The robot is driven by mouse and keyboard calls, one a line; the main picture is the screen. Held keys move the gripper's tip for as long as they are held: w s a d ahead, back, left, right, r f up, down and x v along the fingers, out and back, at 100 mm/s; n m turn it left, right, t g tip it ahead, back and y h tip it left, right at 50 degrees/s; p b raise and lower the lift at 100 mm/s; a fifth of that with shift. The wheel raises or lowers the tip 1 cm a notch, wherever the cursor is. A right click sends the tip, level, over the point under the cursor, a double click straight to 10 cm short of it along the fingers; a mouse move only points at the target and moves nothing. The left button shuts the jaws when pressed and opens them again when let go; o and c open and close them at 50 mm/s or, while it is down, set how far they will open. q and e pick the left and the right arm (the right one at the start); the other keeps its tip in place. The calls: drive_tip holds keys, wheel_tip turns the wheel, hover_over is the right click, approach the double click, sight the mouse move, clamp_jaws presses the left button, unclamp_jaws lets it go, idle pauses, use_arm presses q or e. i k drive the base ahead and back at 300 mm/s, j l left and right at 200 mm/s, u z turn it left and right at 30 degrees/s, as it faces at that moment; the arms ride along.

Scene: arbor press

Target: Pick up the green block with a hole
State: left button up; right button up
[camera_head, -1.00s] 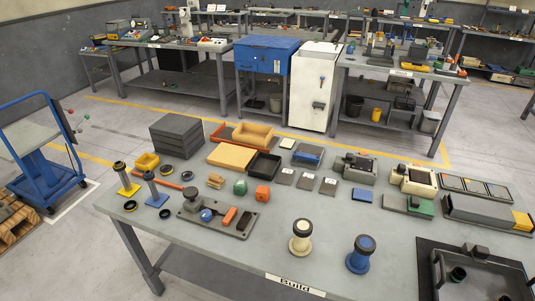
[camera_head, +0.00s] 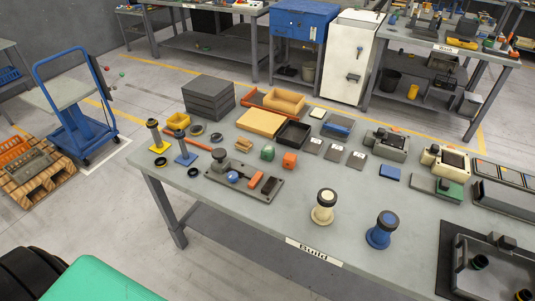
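A small green block (camera_head: 267,152) stands on the grey work table (camera_head: 290,205), left of the middle of the head view. It is next to an orange block (camera_head: 289,159), with a small gap between them. The hole in the green block is too small to make out. Neither of my grippers shows in the view, and nothing touches the green block.
A grey plate with a knob and parts (camera_head: 243,178) lies in front of the green block. A black tray (camera_head: 293,134) and a tan board (camera_head: 260,122) lie behind it. Small tan pieces (camera_head: 243,145) are to its left. A cream post (camera_head: 323,207) and a blue post (camera_head: 382,230) stand near the front edge.

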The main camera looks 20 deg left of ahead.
sight(268, 152)
drive_tip(key=i+j, duration=0.1)
drive_tip(key=j, duration=0.65)
drive_tip(key=i+j+z, duration=0.1)
drive_tip(key=j, duration=0.7)
drive_tip(key=i+j, duration=0.1)
drive_tip(key=j, duration=0.7)
drive_tip(key=i+l, duration=0.25)
drive_tip(key=i, duration=0.15)
